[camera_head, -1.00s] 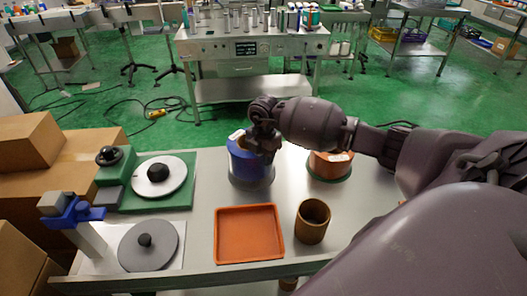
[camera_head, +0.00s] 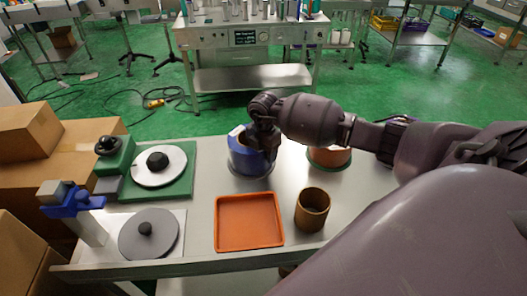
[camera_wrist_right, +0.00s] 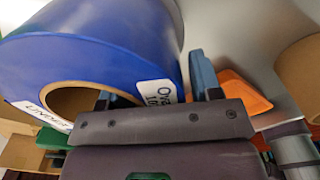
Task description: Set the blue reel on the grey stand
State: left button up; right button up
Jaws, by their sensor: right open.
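The blue reel (camera_head: 246,158) stands at the back middle of the table, a white label on its side. The rim of the grey stand (camera_head: 250,178) shows under it; the reel looks seated there, though the contact is mostly hidden. My right gripper (camera_head: 264,142) is at the reel's top right, its fingertips partly hidden in the head view. In the right wrist view it is open, with the wall of the blue reel (camera_wrist_right: 110,50) between its fingers. The reel's brown cardboard core is open at that end. My left gripper is not in view.
A copper reel (camera_head: 328,157) stands to the right, partly behind my arm. An orange tray (camera_head: 248,246) and a brown cup (camera_head: 312,210) stand in front. Two disc devices, one green-based (camera_head: 185,188) and one white-based (camera_head: 178,243), stand left, beside cardboard boxes (camera_head: 75,140).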

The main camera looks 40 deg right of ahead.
jog(key=shift+r, duration=0.2)
notch_tip(320, 180, up, 11)
jog(key=shift+f+p, duration=0.2)
jog(key=shift+p, duration=0.35)
jog(key=shift+r, duration=0.6)
